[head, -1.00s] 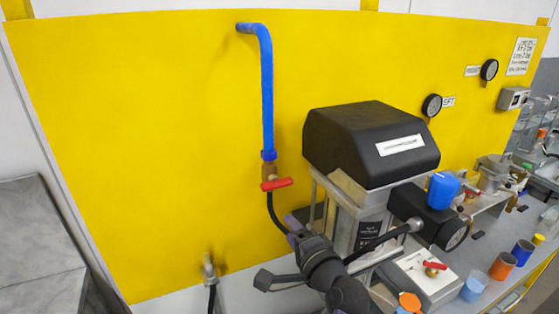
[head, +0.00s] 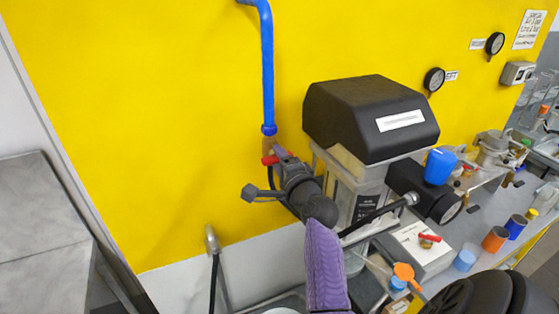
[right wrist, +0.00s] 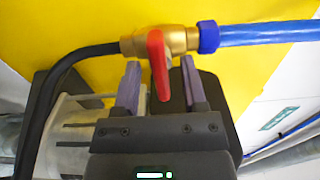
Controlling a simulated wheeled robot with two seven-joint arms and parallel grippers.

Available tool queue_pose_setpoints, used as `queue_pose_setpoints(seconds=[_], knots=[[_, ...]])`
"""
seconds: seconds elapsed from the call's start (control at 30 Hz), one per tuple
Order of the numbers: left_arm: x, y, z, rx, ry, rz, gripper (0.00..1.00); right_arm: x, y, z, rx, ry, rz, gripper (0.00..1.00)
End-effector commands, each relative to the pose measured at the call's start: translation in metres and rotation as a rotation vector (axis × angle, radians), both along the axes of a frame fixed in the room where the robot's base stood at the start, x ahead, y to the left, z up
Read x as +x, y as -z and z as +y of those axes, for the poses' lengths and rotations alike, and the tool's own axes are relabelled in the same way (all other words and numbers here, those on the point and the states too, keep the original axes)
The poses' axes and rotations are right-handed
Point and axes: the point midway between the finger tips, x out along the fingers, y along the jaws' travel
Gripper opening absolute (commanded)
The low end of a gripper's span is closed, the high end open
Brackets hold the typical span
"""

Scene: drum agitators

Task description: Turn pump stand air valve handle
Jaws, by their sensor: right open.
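The air valve is brass with a red handle (head: 270,160), below the blue pipe (head: 267,75) on the yellow wall. My right gripper (head: 279,157) is at the valve in the head view and partly covers it. In the right wrist view, the red handle (right wrist: 158,65) hangs down from the brass valve body (right wrist: 178,41), its lower end between the two open purple fingers (right wrist: 160,85). Gaps show on both sides of the handle, and the fingers do not appear to touch it. My left gripper is not in view.
A pump stand with a black hood (head: 370,115) stands close to the right of my gripper. A black hose (right wrist: 75,65) runs from the valve. A bench with cups (head: 495,239) and a small box with a red-handled valve (head: 428,238) lies to the right. The wall at left is clear.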

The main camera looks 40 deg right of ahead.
Motion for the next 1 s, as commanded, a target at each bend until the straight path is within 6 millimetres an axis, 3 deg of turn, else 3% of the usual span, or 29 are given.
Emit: queue_pose_setpoints(seconds=[0.03,0.27,0.67,1.0], knots=[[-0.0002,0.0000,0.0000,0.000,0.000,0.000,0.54,-0.0001,0.0001,0.0001,0.000,0.000,0.000,0.50],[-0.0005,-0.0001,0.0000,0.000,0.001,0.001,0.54,-0.0002,0.0003,0.0003,0.000,0.000,0.001,0.01],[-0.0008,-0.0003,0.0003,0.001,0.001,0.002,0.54,-0.0003,0.0007,0.0003,-0.015,-0.001,0.007,0.00],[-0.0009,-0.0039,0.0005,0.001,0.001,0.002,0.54,-0.0002,0.0002,0.0003,-0.196,-0.002,0.066,0.00]])
